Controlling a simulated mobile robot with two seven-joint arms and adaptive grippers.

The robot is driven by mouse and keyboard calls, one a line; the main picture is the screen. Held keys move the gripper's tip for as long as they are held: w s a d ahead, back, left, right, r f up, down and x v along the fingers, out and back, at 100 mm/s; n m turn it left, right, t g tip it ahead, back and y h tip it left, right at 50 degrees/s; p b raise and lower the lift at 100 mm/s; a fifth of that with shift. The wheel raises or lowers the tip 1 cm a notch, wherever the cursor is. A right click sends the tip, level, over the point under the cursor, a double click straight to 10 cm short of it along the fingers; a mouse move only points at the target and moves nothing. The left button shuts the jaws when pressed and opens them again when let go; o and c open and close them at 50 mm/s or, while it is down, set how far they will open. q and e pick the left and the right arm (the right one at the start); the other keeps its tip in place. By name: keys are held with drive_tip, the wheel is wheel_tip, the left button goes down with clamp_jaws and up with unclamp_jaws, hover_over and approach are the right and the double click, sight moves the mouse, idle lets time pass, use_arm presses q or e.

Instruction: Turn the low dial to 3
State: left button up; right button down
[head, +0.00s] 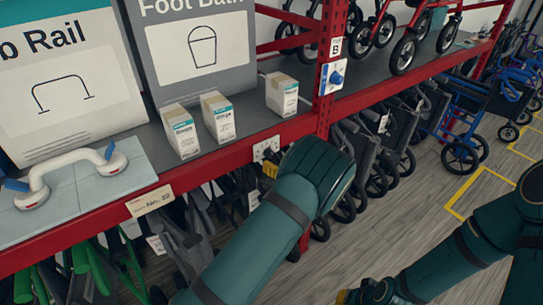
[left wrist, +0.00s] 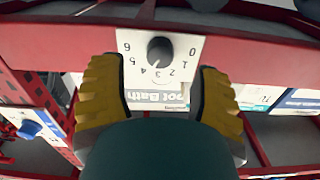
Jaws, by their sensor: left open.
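The low dial is a white plate (head: 266,148) on the red shelf beam in the head view, partly hidden by my left gripper. In the left wrist view its dark round knob (left wrist: 160,52) shows, with the numbers 0 to 6 printed around it, upside down. I cannot tell which number the knob points at. My left gripper (left wrist: 158,66) is open, its yellow-padded fingers on either side of the plate, apart from the knob. In the head view a yellow finger of my left gripper (head: 270,170) shows just below the dial. My right gripper (head: 368,292) is low at the bottom edge, its fingers unclear.
A blue knob on a plate (head: 336,77) sits on the red post (head: 325,115) right of the low dial. Small boxes (head: 221,116) stand on the shelf above. Open floor (head: 415,215) lies to the right.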

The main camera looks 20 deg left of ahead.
sight(271, 155)
use_arm(q)
drive_tip(key=shift+x, duration=1.8)
clamp_jaws()
